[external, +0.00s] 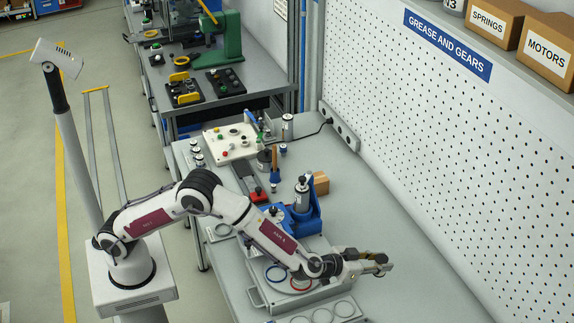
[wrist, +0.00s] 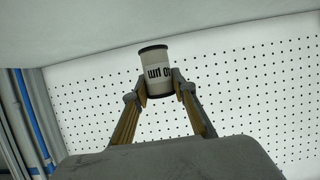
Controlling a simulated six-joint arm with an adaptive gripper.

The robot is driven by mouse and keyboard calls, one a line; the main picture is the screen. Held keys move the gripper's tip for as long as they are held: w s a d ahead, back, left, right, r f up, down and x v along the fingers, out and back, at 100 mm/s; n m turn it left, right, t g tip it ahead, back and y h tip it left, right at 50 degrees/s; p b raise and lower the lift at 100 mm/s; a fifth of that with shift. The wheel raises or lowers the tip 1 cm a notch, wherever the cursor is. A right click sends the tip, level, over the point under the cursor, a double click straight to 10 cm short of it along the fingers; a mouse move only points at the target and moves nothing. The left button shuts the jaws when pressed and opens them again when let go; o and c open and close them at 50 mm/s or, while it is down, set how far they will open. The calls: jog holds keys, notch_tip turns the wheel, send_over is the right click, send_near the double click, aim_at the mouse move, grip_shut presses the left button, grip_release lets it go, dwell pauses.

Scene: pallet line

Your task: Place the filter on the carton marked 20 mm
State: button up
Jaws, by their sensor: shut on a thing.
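My gripper (wrist: 161,84) is shut on a pale cylinder with dark end rims, the filter (wrist: 153,56). Its dark printed label appears upside down in the wrist view, and only part of it reads. In the external view my gripper (external: 382,264) reaches sideways above the front right of the bench; the filter cannot be made out clearly there. A small brown carton (external: 320,182) stands behind the blue fixture, partly hidden, with no readable marking. I cannot tell if it is the carton marked 20 mm.
The blue fixture (external: 306,217) with an upright cylinder stands behind my forearm. A grey tray (external: 258,297) with coloured rings lies below my arm. A white control panel (external: 231,141) is farther back. The pegboard (external: 440,130) borders the right. Bench right of my gripper is clear.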

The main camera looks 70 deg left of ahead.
jog(key=w+a+r+n+y, duration=0.1)
jog(key=w+a+r+y, duration=0.15)
jog(key=a+r, duration=0.7)
jog(key=w+a+r+n+g+y, duration=0.1)
jog(key=w+a+r+n, duration=0.15)
jog(key=a, duration=1.35)
jog(key=w+a+r+n+y, duration=0.1)
jog(key=w+a+r+y, duration=0.3)
jog(key=a, duration=0.8)
jog(key=s+a+f+n, duration=0.1)
jog(key=s+a, duration=0.4)
jog(key=a, duration=0.5)
jog(key=s+a+g, duration=0.1)
jog(key=s+a, duration=0.4)
jog(key=a, duration=0.5)
jog(key=s+a+f+n, duration=0.1)
jog(key=s+a, duration=0.4)
jog(key=a, duration=0.5)
jog(key=w+d+f+m+h, duration=0.1)
jog(key=w+d+f, duration=0.1)
jog(key=d, duration=0.3)
jog(key=w+d+f+m+t+h, duration=0.1)
jog(key=w+d+f, duration=0.1)
jog(key=d, duration=0.4)
jog(key=w+d+f+m+h, duration=0.1)
jog(key=w+d+f, duration=0.2)
jog(key=d, duration=0.2)
jog(key=shift+w+d+h, duration=0.2)
jog(key=shift+w+h, duration=0.15)
jog(key=shift+f, duration=0.1)
